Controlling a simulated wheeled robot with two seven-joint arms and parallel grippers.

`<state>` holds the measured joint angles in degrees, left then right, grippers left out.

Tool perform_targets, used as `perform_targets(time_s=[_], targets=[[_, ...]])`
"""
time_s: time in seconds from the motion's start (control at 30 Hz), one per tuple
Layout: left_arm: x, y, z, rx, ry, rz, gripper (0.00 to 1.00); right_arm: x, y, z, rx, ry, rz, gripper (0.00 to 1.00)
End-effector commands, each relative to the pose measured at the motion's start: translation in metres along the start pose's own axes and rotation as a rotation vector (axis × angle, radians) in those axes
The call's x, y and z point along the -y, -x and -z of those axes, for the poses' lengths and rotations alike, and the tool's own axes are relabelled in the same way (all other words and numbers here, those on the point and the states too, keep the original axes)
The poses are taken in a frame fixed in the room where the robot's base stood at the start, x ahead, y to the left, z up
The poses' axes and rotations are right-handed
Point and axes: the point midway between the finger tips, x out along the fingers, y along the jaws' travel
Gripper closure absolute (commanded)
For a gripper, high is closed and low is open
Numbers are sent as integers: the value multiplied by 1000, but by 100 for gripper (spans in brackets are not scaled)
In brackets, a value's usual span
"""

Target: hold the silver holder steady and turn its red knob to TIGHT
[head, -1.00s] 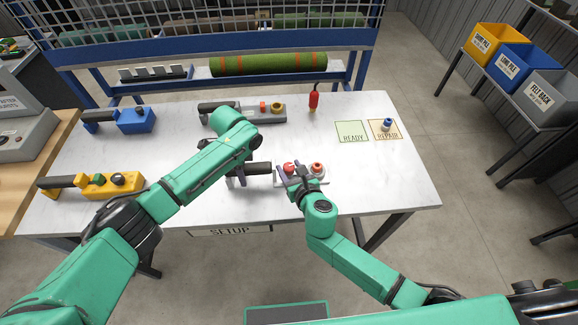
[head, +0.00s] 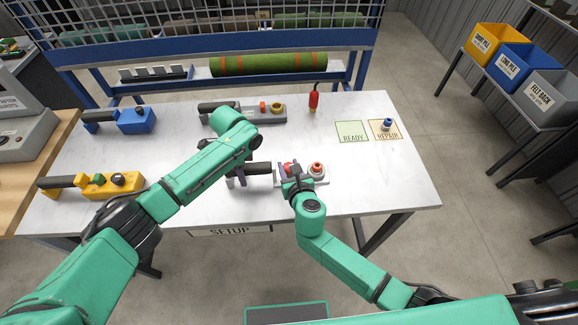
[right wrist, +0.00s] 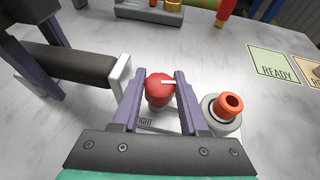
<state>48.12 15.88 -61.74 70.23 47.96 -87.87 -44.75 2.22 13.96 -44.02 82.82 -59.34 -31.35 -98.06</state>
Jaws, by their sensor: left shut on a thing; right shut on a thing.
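The silver holder (head: 316,182) lies at the middle front of the white table, its black handle (head: 259,168) pointing left. My left gripper (head: 238,176) is shut around the handle. The red knob (right wrist: 158,92) sits on the holder between the fingers of my right gripper (right wrist: 160,82), which is shut on it. A white pointer line on the knob points right in the right wrist view. Lettering ending in "IGHT" shows beside it; its start is hidden by a finger. A red-orange ring on a round grey base (right wrist: 222,114) is close right of the right finger.
A second grey holder (head: 262,114), a blue one (head: 136,120) and a yellow one (head: 98,186) lie on the table. A red tool (head: 313,102) stands at the back. The READY (head: 352,132) and REPAIR (head: 386,130) squares are right; a small blue item sits on REPAIR.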

Motion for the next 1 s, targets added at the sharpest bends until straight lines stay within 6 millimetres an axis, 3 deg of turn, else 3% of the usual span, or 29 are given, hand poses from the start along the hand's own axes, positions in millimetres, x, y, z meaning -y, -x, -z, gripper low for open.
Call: perform_targets(time_s=[0.6,1.0], targets=[[0,0,0,0,-1,0,100,-1,0,2,-4,-170,405,100],[0,0,0,0,-2,0,100,-1,0,2,-5,-210,505,100]])
